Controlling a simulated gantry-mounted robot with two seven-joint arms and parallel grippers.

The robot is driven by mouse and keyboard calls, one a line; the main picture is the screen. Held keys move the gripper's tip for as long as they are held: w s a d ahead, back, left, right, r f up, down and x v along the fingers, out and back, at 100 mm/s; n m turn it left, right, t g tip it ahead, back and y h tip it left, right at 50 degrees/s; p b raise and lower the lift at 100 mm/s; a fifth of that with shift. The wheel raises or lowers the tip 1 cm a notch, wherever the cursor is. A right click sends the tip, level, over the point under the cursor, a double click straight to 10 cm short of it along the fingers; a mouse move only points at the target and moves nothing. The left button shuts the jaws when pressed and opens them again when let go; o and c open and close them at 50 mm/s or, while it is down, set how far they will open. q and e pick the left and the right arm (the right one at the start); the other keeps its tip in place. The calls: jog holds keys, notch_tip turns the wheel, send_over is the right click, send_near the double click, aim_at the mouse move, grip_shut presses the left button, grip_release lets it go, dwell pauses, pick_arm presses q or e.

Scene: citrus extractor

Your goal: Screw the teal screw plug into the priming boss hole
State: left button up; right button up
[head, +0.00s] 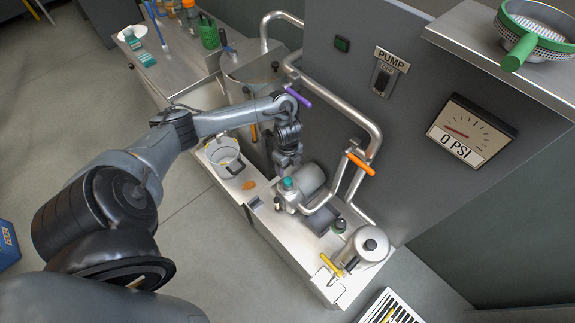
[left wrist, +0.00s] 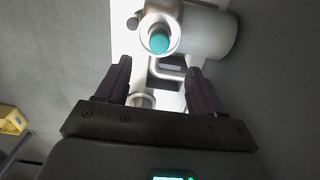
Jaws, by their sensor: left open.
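The teal screw plug (head: 287,183) sits at the mouth of the priming boss on the grey pump body (head: 308,180). In the left wrist view the plug (left wrist: 159,42) shows as a teal disc inside the round pale rim of the boss (left wrist: 148,22). I cannot tell how deep it sits or whether its thread is engaged. My left gripper (head: 288,164) is just above the plug, pointing down. In the left wrist view its two dark fingers (left wrist: 160,68) are open and empty, with the plug ahead of them, between their lines. My right gripper is not in view.
Pipes with a purple lever (head: 299,97) and an orange lever (head: 361,164) rise close to the arm. A pot (head: 224,157) stands left of the pump, a lidded metal canister (head: 367,246) to its right. The gauge (head: 470,131) reads 0 PSI.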

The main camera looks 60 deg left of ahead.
aim_at(288, 181)
pick_arm(q)
notch_tip(288, 181, down, 9)
jog(key=shift+d+r+b, duration=0.1)
jog(key=shift+r+b, duration=0.1)
jog(key=shift+b, duration=1)
jog(key=shift+f, duration=0.7)
jog(key=shift+c, duration=0.3)
jog(key=c, duration=1.1)
jog(key=m, duration=0.5)
jog(key=shift+m, duration=0.3)
jog(key=o, duration=0.7)
jog(key=shift+m, duration=0.4)
jog(key=o, duration=0.4)
jog(key=shift+o, duration=0.2)
